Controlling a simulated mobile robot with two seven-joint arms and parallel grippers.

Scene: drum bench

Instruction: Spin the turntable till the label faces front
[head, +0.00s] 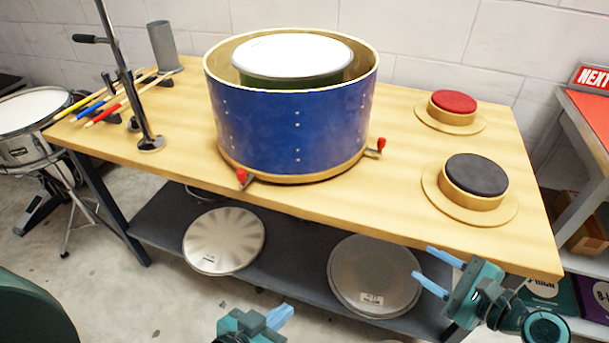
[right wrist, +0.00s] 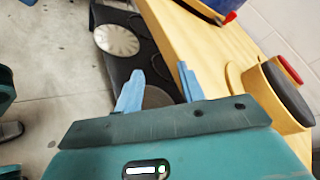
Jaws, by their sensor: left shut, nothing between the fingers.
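A blue drum shell (head: 290,130) with a pale wooden rim stands upright on the bench, with a white-topped green round thing (head: 292,56) inside it. A wooden ring shows under the shell, with red-tipped handles at the front left (head: 242,177) and right (head: 379,146). I cannot make out a separate turntable beneath it. The visible blue side shows small metal dots and no label; the far side is hidden. My left gripper (head: 281,316) is shut and empty, low in front of the bench. My right gripper (head: 431,267) is open and empty at the bench's front right edge, apart from the drum.
The wooden bench (head: 400,205) has a red pad (head: 453,102) and a black pad (head: 477,174) on its right. A metal stand (head: 150,141) and drumsticks (head: 110,100) are at left. Round drumheads lie on the lower shelf (head: 290,262). Bench top is clear before the black pad.

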